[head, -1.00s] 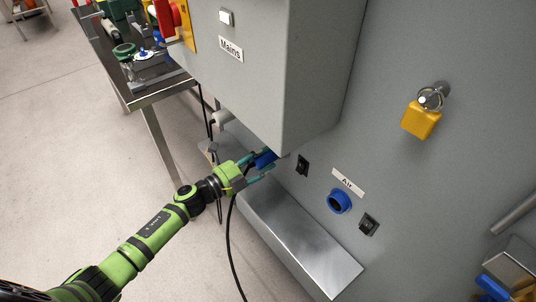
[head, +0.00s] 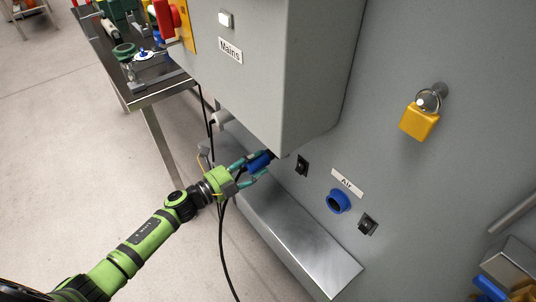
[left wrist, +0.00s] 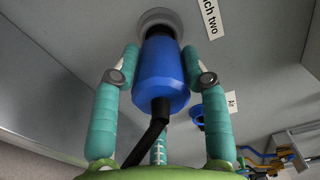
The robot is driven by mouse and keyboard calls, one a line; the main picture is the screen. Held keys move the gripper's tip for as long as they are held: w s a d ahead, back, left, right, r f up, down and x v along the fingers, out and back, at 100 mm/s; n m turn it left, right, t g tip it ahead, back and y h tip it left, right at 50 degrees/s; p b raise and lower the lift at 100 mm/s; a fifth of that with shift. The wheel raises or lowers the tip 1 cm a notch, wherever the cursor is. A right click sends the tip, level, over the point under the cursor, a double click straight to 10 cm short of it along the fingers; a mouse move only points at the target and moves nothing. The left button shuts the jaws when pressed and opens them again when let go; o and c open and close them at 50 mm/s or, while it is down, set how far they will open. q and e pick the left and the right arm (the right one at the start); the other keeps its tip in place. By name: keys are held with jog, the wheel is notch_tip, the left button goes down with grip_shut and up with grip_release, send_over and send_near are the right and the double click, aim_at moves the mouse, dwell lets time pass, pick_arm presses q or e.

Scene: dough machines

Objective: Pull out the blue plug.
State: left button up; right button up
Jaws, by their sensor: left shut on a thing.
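The blue plug (head: 258,162) is under the bottom edge of the grey Mains box. My left gripper (head: 256,168) is shut on the plug, its teal fingers on either side. In the left wrist view the plug's blue body (left wrist: 162,72) sits between the fingertips, with a black cable (left wrist: 150,132) running from its rear. Its front end lines up with a round grey socket (left wrist: 160,18), and a dark section shows between blue body and socket ring. I cannot tell how deep the front end sits. My right gripper is not in view.
The Mains box (head: 285,75) overhangs the gripper. A metal ledge (head: 295,240) lies below it. A blue Air port (head: 338,201), black switches and a yellow padlock (head: 419,122) are to the right. A cluttered table (head: 160,92) stands at the upper left.

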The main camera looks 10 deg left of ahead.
aim_at(241, 171)
pick_arm(q)
jog(key=shift+p+v, duration=0.5)
jog(key=shift+v, duration=2.65)
